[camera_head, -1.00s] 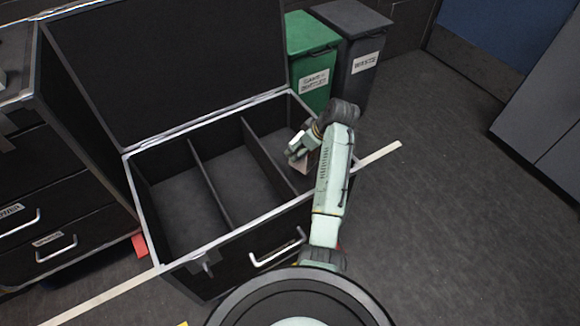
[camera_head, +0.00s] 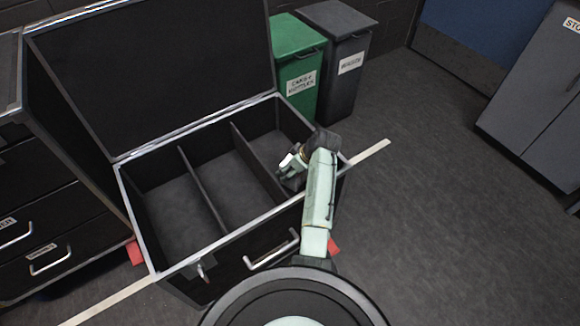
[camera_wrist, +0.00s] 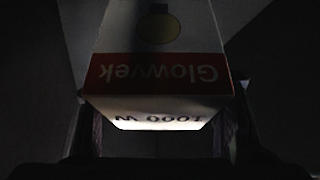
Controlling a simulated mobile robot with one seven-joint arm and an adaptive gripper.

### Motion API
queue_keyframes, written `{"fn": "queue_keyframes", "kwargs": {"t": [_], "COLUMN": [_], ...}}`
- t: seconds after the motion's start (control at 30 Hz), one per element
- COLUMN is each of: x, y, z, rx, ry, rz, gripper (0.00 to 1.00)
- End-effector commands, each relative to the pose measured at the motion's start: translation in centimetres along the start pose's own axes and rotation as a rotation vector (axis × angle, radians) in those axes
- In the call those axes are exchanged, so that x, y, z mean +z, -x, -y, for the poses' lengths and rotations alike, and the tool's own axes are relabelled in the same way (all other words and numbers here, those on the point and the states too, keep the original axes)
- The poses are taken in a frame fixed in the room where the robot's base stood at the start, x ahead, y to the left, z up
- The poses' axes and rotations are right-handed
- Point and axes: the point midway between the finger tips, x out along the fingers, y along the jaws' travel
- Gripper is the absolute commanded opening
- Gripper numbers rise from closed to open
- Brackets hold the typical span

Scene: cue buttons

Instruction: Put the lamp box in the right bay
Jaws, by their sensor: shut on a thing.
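The open black flight case (camera_head: 228,236) has three bays side by side. My gripper (camera_head: 286,170) is over the near part of the right bay (camera_head: 266,146), low at its opening. In the wrist view my gripper (camera_wrist: 160,135) is shut on the white lamp box (camera_wrist: 150,100), which has a dark red band and upside-down lettering, "Glowek" or similar, and "1000 W".
The left bay (camera_head: 178,215) and middle bay (camera_head: 232,190) look empty. The case's lid (camera_head: 150,75) stands open behind. Green (camera_head: 298,70) and grey (camera_head: 340,60) bins stand behind right. A drawer unit (camera_head: 50,225) is at left. The floor at right is clear.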

Motion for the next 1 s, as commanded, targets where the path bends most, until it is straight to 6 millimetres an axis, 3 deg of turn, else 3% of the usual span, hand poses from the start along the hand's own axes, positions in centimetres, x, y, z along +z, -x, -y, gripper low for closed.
{"fn": "queue_keyframes", "kwargs": {"t": [0.3,0.7,0.87,1.0], "x": [0.0,-0.1,0.0,0.0], "y": [-0.1,0.4,2.7,5.8], "z": [0.0,-0.1,-0.1,-0.2], "rx": [0.000,0.001,0.004,0.005], "ry": [0.000,0.000,0.000,0.000], "rz": [0.000,-0.001,-0.002,-0.003], "gripper": [0.77,0.78,0.78,0.78]}}
